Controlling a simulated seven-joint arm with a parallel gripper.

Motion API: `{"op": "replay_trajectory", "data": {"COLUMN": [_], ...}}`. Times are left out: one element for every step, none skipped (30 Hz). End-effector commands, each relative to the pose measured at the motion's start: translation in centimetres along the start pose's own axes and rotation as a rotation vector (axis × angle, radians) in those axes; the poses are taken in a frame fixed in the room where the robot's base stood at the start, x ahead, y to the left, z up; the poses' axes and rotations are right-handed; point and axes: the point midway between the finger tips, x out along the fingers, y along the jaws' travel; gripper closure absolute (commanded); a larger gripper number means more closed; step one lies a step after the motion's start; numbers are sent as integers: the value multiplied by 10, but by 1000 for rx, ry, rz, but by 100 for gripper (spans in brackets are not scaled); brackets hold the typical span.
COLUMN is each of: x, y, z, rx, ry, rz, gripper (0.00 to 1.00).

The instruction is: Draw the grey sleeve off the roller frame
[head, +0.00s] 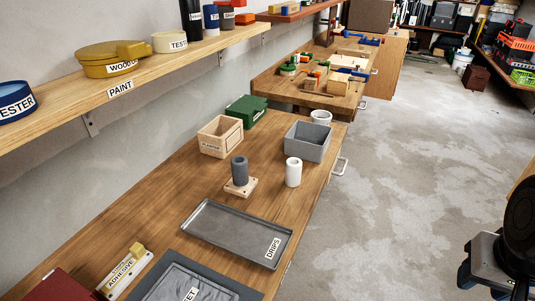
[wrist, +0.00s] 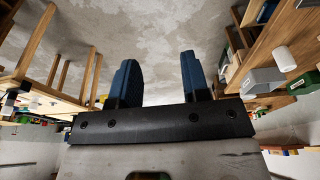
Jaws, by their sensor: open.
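The grey sleeve (head: 239,169) stands upright on a small light wooden base (head: 240,188) on the workbench in the head view. The base appears to be the foot of the roller frame; the sleeve hides whatever is inside it. My gripper (head: 491,287) is at the lower right of the head view, over the floor and far from the sleeve. In the wrist view my gripper (wrist: 158,62) has its two blue fingers wide apart with nothing between them.
A white cylinder (head: 293,171) stands right of the sleeve. Behind are a wooden box (head: 220,137) and grey bin (head: 307,142). In front lies a shallow metal tray (head: 236,233) labelled DRIPS. A wall shelf (head: 130,84) runs along the left. Bare bench surrounds the base.

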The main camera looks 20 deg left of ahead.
Motion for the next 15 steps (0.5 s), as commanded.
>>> {"op": "replay_trajectory", "data": {"x": [0, 0, 0, 0, 0, 0, 0, 0, 0, -1, -1, -1, -2, -2, -2], "y": [0, 0, 0, 0, 0, 0, 0, -1, -1, -2, -3, -4, -6, -8, -10], "z": [0, 0, 0, 0, 0, 0, -1, -1, -3, -4, -6, -9, -12, -15, -20], "rx": [0, 0, 0, 0, 0, -1, -1, -3, -6, -9, -14, -22, -29, -37, -51], "ry": [0, 0, 0, 0, 0, 0, 0, -1, -1, -2, -3, -4, -5, -7, -10], "rz": [0, 0, 0, 0, 0, 0, 0, 0, -1, -1, -2, -3, -4, -6, -8], "gripper": [57, 57, 57, 57, 53, 47, 42, 38, 31, 27, 22, 16, 13, 13, 13]}}
